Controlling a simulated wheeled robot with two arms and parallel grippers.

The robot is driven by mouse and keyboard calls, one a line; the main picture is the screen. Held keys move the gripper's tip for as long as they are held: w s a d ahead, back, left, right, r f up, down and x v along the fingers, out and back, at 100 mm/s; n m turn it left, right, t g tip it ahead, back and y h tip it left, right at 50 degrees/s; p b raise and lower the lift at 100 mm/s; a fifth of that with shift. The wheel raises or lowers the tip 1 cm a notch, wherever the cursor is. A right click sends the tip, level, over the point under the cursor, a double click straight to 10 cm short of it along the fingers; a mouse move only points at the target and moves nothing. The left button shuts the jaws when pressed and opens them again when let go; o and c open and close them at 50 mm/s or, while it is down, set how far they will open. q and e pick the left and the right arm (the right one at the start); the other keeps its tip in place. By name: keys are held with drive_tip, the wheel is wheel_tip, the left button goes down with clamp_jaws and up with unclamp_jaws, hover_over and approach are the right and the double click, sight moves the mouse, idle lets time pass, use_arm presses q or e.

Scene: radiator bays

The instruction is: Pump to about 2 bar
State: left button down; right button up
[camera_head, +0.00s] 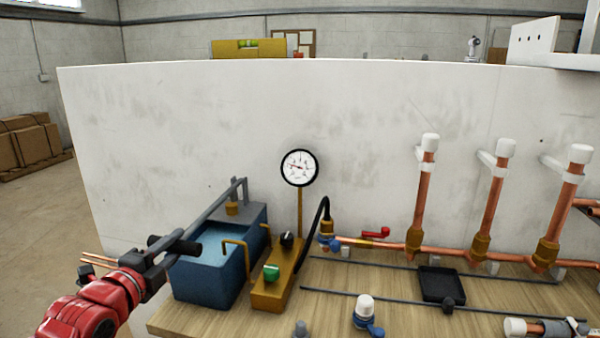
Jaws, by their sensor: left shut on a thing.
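The test pump has a blue water tank (210,281) on the bench's left end. Its grey lever (214,209) slopes down toward the left front and ends in a black handle (186,247). My left gripper (162,254) is shut on this handle, in front of the tank's left side. A round pressure gauge (299,168) stands on a brass stem; its needle points left, but the figures are too small to read. A brass block (272,291) beside the tank carries a green knob (271,272) and a black knob (288,239). My right gripper does not show.
Copper pipes with white caps (430,142) rise at the right. A black hose (321,210) leads to a brass fitting near a red-handled valve (376,234). A black tray (442,284) and loose fittings lie on the wooden bench (330,279). A white wall panel stands behind.

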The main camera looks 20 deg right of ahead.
use_arm(q)
drive_tip(key=shift+g+y, duration=0.6)
drive_tip(key=shift+g, duration=0.2)
drive_tip(key=r+p, duration=0.1)
drive_tip(key=r, duration=0.2)
drive_tip(key=r+p, duration=0.1)
drive_tip(key=r, duration=0.2)
drive_tip(key=shift+w+d+r+p, duration=0.15)
drive_tip(key=shift+w+p, duration=0.05)
drive_tip(key=shift+p, duration=0.2)
wheel_tip(320, 180, up, 6)
drive_tip(key=w+d+g+y+p, duration=0.1)
drive_tip(key=g+p, duration=0.1)
drive_tip(key=p, duration=0.2)
drive_tip(key=shift+w, duration=0.25)
